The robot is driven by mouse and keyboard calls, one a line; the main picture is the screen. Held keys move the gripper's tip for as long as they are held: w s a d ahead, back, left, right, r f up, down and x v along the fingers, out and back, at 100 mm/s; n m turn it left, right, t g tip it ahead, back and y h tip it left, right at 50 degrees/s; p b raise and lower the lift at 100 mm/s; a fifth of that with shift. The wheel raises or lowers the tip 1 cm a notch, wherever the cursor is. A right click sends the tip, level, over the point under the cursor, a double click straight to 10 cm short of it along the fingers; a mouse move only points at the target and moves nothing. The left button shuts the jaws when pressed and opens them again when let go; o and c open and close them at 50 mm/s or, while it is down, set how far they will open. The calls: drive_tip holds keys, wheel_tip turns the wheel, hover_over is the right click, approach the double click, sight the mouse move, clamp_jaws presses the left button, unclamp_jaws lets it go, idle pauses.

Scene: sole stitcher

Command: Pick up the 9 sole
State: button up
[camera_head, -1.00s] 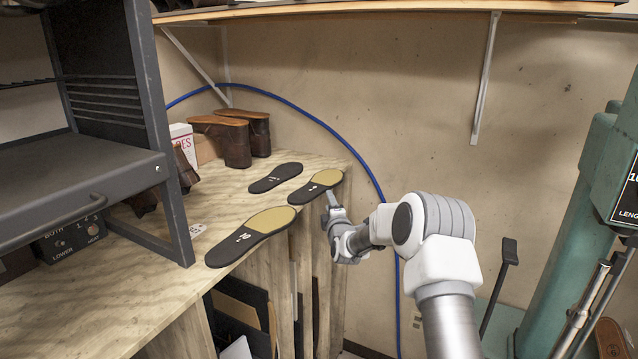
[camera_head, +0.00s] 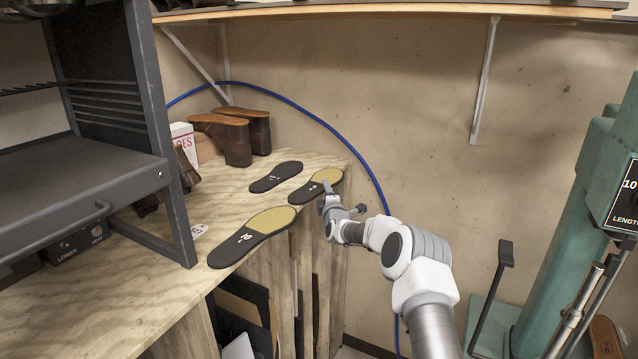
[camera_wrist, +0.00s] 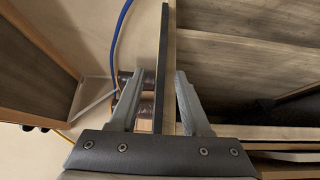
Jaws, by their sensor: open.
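Three dark shoe soles lie on the wooden bench in the head view. The middle sole (camera_head: 308,190) has a tan pad at its far right end, near the bench edge. A larger sole (camera_head: 240,246), also with a tan pad, lies nearer, and a dark sole (camera_head: 274,178) lies behind. Their white numbers are too small to read surely, so I cannot tell which is the 9. My gripper (camera_head: 327,190) is open at the middle sole's right end. In the wrist view a sole shows edge-on (camera_wrist: 162,75) between my gripper's (camera_wrist: 158,85) two fingers.
Brown boots (camera_head: 232,138) stand at the back of the bench (camera_head: 140,290). A dark metal rack (camera_head: 150,130) rises at the left. A blue hose (camera_head: 340,135) runs along the wall. A green machine (camera_head: 570,230) stands at the right.

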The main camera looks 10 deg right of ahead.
drive_tip(key=shift+w, duration=0.45)
clamp_jaws()
idle(1.2)
